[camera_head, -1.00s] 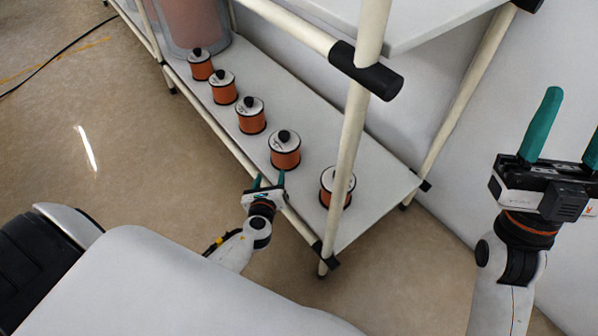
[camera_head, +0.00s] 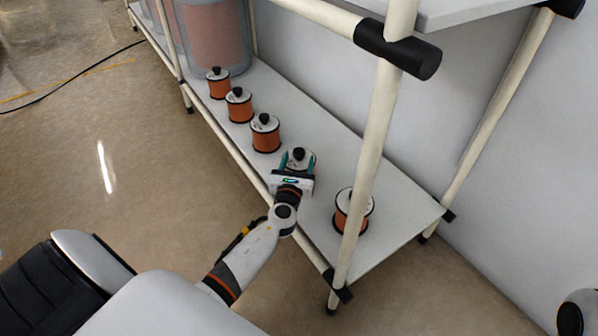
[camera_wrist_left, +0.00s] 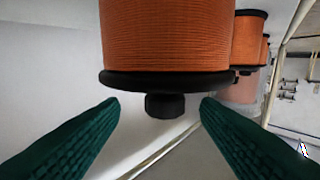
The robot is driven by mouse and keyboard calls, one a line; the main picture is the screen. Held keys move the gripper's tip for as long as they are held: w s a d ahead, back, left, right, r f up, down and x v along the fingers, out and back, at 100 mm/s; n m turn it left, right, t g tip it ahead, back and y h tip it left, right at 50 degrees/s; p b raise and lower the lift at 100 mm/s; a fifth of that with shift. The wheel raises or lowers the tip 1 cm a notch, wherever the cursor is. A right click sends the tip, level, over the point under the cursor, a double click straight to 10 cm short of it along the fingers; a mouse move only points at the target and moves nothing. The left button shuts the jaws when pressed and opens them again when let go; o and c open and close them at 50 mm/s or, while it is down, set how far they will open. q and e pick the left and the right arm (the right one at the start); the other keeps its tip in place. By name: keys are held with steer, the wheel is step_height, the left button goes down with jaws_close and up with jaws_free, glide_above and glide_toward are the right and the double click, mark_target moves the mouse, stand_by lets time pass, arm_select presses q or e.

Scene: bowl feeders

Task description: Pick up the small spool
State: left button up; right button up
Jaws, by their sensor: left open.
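A small orange spool (camera_head: 299,157) with a white top and black knob stands upright on the lower shelf (camera_head: 395,205). My left gripper (camera_head: 298,163) is at this spool, its green fingers open on either side of it and hiding part of it. In the left wrist view the spool (camera_wrist_left: 168,40) appears upside down, with its black rim and knob in front of the open fingers (camera_wrist_left: 160,104). I see no finger contact with it. My right gripper is out of view.
Similar spools stand in a row farther along the shelf: one (camera_head: 265,133), another (camera_head: 239,105) and another (camera_head: 218,83). One more spool (camera_head: 352,210) is partly behind the cream shelf post (camera_head: 372,150). A large clear container (camera_head: 212,35) stands at the back.

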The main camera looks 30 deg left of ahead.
mark_target(298, 156)
arm_select(q)
steer(key=b+x, duration=0.1)
steer(key=x, duration=0.3)
steer(key=shift+a, duration=0.15)
steer(key=shift+s, duration=0.1)
jaws_close()
stand_by(1.0)
steer(key=shift+r, duration=0.2)
